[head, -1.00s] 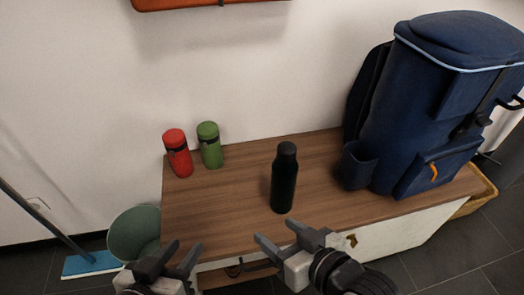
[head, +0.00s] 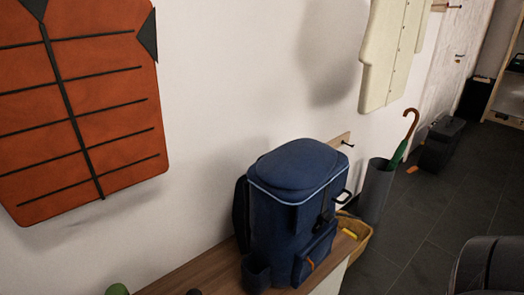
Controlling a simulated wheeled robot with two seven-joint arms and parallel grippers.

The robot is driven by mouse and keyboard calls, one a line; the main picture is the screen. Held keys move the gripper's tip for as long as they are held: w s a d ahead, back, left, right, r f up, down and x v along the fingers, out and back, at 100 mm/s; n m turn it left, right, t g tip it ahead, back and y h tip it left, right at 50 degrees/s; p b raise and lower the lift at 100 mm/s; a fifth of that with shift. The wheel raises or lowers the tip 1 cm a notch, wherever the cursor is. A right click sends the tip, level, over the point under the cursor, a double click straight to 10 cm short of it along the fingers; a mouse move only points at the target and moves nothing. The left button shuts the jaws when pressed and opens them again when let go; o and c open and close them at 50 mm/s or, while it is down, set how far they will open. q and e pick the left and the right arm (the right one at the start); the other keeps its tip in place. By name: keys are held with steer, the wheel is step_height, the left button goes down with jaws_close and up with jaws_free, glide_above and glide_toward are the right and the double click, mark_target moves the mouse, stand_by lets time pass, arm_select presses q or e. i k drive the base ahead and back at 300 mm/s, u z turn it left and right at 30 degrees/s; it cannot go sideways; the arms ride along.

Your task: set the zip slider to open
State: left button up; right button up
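A blue backpack (head: 290,205) stands upright on the wooden bench top (head: 205,270). A light blue line, which may be the zip, runs around the edge of its lid. A small orange pull (head: 310,265) hangs on its front pocket; the pocket looks closed, but the slider's exact position is too small to tell. Neither gripper shows in the head view now. A dark rounded part at the lower right edge seems to be mine.
An orange quilted vest (head: 85,105) and a cream garment (head: 395,50) hang on the wall. The dark tiled floor (head: 405,225) at right is mostly open.

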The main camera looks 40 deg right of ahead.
mark_target(306, 258)
steer(key=u, duration=0.55)
steer(key=k, duration=1.1)
steer(key=z, duration=1.55)
steer(key=i, duration=0.5)
steer(key=u, duration=0.05)
